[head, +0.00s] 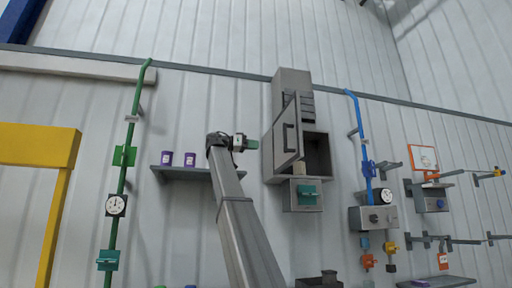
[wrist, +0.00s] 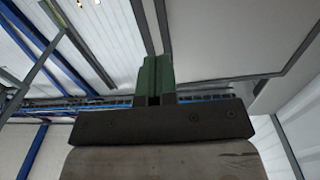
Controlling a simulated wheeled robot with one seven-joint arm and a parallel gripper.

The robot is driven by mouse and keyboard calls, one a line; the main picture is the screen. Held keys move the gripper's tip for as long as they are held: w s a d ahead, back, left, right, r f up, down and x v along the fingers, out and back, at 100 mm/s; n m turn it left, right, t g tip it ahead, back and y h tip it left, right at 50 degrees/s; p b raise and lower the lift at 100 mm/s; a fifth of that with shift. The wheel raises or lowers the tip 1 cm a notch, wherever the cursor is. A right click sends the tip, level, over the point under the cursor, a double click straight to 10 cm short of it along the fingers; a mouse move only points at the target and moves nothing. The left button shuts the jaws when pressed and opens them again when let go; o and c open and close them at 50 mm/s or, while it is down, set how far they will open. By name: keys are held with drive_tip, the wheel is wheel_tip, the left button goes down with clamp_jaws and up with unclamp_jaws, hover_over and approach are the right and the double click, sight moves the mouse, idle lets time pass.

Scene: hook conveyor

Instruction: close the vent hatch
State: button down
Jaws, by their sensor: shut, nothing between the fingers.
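The vent hatch (head: 284,147) is a grey door with a dark handle. It stands swung open at the left side of a grey wall box (head: 312,132), whose dark inside (head: 317,152) shows to the right of the door. My gripper (head: 256,144) is just left of the hatch in the head view, with its green fingertips pointing right toward the door. A small gap seems to lie between them. In the wrist view the green fingers (wrist: 155,78) are together, with nothing between them.
A shelf (head: 183,174) with purple cups is behind my arm on the left. A green pipe (head: 129,135) with a gauge stands farther left. A blue pipe (head: 361,130) runs to the right.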

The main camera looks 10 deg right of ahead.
drive_tip(key=d, duration=1.1)
drive_tip(key=shift+d, duration=0.2)
